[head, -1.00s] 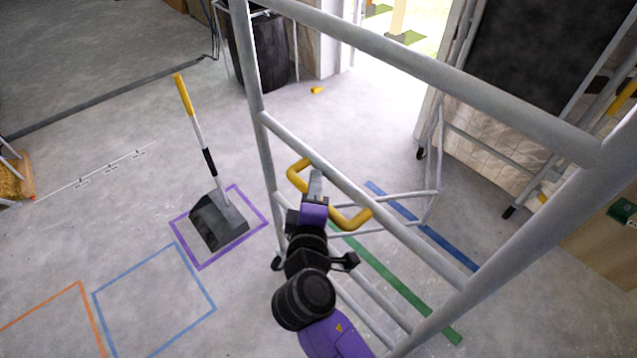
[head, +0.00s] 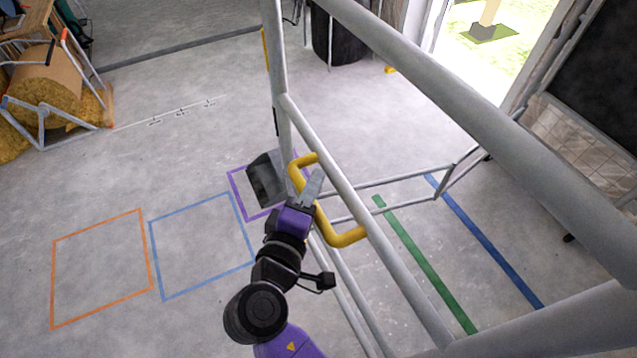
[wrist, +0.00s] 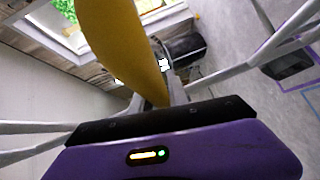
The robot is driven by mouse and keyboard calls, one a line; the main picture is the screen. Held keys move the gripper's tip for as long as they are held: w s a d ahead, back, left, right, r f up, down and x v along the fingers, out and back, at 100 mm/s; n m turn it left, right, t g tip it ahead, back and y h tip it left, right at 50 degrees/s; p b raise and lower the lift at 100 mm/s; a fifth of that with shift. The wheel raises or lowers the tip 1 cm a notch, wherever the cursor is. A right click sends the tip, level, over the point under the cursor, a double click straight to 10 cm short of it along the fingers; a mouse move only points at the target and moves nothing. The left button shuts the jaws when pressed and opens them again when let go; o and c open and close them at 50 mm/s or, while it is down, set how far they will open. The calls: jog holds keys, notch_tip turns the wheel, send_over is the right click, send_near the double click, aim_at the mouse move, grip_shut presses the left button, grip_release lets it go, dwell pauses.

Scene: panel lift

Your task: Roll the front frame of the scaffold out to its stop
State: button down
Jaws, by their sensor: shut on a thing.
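The scaffold's front frame (head: 375,205) is made of grey tubes and fills the middle and right of the head view, close to me. A yellow handle (head: 348,237) is fixed on its mid rail. My gripper (head: 312,183) is shut on the yellow handle near its upper end. In the wrist view the handle (wrist: 122,45) rises large from between the fingers (wrist: 170,92). A green floor line (head: 425,262) and a blue floor line (head: 490,245) run beyond the frame. The frame's casters are not clearly visible in the head view.
A dustpan (head: 265,180) stands in a purple floor square, partly behind the frame's upright. Blue (head: 202,245) and orange (head: 100,268) taped squares lie on bare floor at left. A dark bin (head: 338,35) stands at the back; straw-coloured rolls (head: 62,92) lie far left.

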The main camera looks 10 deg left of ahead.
jog(key=shift+s+a+f, duration=0.15)
jog(key=shift+s+a, duration=0.1)
jog(key=shift+a, duration=0.1)
jog(key=c, duration=1.5)
grip_release()
jog(key=shift+o, duration=1)
jog(key=shift+w+d, duration=0.1)
jog(key=v, duration=0.8)
